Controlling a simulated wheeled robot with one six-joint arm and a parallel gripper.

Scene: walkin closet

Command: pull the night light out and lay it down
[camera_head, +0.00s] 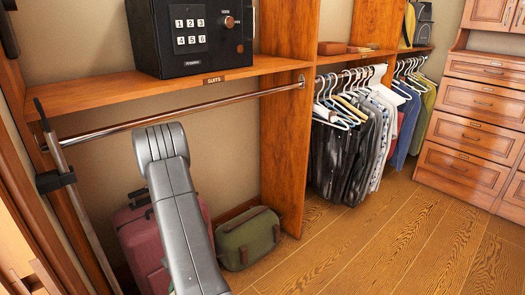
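I cannot make out a night light anywhere in the head view. My grey arm rises from the bottom edge, left of the middle, in front of the open bay under the suits shelf (110,93). My gripper does not show. The arm hides part of the bay's back wall and part of the luggage on its floor.
A black safe (190,68) stands on the shelf above a chrome rail (190,110). A red suitcase (140,240) and a green bag (248,238) stand below. A slim pole (78,200) leans at left. Clothes (360,130) hang beyond the wooden divider (285,160). The wooden floor (385,240) is clear at right.

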